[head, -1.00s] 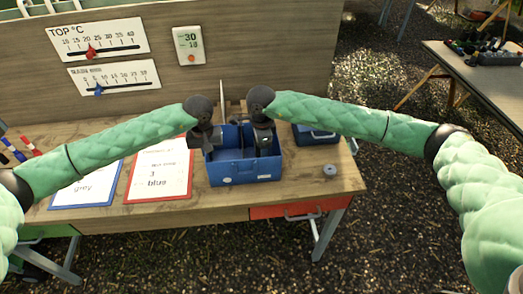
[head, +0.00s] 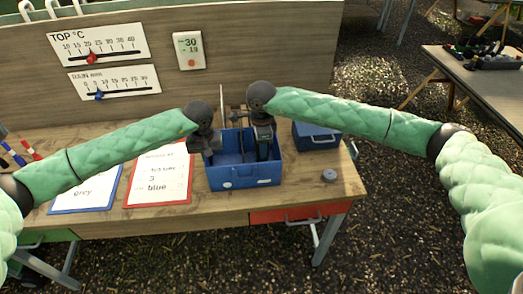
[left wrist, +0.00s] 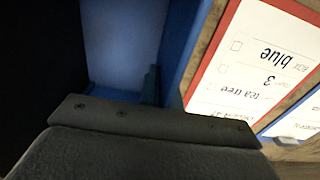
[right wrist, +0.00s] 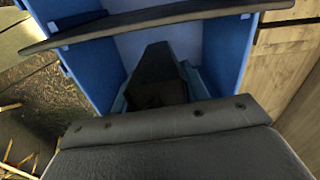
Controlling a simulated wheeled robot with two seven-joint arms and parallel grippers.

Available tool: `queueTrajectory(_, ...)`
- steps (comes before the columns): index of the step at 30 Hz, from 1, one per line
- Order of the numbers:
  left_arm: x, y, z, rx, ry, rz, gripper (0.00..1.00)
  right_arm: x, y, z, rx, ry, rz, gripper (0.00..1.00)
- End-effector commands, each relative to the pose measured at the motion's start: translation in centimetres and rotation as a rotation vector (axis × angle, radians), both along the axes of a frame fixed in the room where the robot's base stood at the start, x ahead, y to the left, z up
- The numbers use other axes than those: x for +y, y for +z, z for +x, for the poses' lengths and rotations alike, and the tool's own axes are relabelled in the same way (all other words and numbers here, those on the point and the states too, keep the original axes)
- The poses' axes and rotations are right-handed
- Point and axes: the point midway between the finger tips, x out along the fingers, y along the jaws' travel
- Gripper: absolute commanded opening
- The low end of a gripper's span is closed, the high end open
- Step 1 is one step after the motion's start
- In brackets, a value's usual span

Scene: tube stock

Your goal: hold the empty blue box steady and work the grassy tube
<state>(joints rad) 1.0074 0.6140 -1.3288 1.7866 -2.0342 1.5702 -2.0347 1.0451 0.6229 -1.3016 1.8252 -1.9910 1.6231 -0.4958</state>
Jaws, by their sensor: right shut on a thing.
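The blue box (head: 245,181) stands on the bench, its inside partly hidden by my arms. My left gripper (head: 212,146) is at the box's left side; whether its jaws touch the wall is unclear. The left wrist view shows the box's blue wall (left wrist: 180,45) close by, but not the fingertips. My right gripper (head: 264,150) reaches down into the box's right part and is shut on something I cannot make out. The right wrist view shows a dark tapered shape (right wrist: 155,75) between blue walls. I cannot pick out a grassy tube.
A second blue box (head: 318,136) stands close on the right. A red-edged card (head: 158,186) and a blue-edged card (head: 90,190) lie left of the box. A small grey round object (head: 329,176) is near the bench's right edge. A board stands behind.

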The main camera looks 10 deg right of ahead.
Motion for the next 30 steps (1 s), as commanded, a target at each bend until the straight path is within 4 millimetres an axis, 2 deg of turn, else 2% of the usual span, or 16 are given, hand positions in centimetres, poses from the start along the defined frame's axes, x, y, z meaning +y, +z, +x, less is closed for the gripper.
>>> queueTrajectory(3,0.0,0.0,0.0,0.000,0.000,0.000,0.00,0.0,2.5,0.1,-0.003,0.002,0.000,0.18)
queueTrajectory(10,0.0,0.0,0.0,0.000,0.000,0.000,0.00,0.0,5.8,0.0,-0.001,0.001,0.000,0.18)
queueTrajectory(15,0.0,0.0,0.0,0.000,0.000,0.000,0.00,0.0,6.8,0.0,-0.001,0.001,0.000,0.18)
queueTrajectory(23,0.0,0.0,0.0,0.000,0.000,0.000,0.00,0.0,6.9,0.0,-0.001,0.001,0.000,0.18)
queueTrajectory(24,0.0,0.0,0.0,0.000,0.000,0.000,0.10,0.0,6.9,0.0,-0.001,0.001,0.000,0.18)
queueTrajectory(27,0.0,0.0,0.0,0.000,0.000,0.000,0.30,0.0,6.9,0.0,-0.001,0.001,0.000,0.18)
queueTrajectory(30,0.0,0.0,0.0,0.000,0.000,0.000,0.30,0.0,6.8,0.0,0.000,0.001,0.000,0.18)
